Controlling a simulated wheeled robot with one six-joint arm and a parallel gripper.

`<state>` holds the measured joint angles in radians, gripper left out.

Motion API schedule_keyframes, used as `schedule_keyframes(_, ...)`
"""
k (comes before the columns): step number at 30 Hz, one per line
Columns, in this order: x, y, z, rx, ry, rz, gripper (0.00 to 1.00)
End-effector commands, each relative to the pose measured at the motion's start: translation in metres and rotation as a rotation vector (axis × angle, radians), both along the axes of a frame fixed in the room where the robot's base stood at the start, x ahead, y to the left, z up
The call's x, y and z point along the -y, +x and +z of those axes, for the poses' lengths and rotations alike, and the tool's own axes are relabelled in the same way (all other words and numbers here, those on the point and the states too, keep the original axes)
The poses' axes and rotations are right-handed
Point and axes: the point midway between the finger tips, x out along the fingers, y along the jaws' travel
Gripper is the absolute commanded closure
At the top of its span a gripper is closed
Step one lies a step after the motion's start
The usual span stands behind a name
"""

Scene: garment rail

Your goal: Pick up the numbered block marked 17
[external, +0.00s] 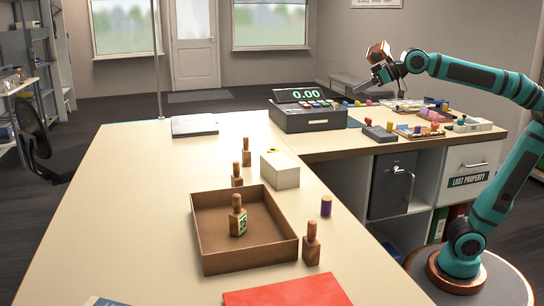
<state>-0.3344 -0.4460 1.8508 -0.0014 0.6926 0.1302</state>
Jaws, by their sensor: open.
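Several brown wooden blocks with narrow necks stand on the counter. One wooden block (238,222) stands upright in the brown tray (262,261) and bears a pale green number label, too small to read surely. Another block (311,250) stands outside the tray's right front corner. Two more, a middle block (237,181) and a far block (246,158), stand behind the tray; no numbers show on these three. I cannot tell which block is marked 17. My gripper (376,86) is open, high at the upper right, well away from all these blocks.
A cream box (280,170) and a purple cylinder (326,206) stand right of the tray. A red folder (287,292) lies in front. A cash register (307,115) stands behind. Small coloured items (418,130) crowd the right-hand counter. The counter's left side is clear.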

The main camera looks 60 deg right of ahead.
Motion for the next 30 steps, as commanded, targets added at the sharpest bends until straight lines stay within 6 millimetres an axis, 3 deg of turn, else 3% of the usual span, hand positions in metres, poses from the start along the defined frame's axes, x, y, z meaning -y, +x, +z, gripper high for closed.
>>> schedule_keyframes(6,-0.068,0.033,0.014,-0.134,-0.022,0.077,0.32)
schedule_keyframes(15,-0.168,0.06,0.021,-0.314,-0.078,0.169,0.32)
schedule_keyframes(23,-0.26,0.066,0.017,-0.461,-0.148,0.239,0.32)
schedule_keyframes(30,-0.347,0.055,0.004,-0.589,-0.232,0.295,0.32)
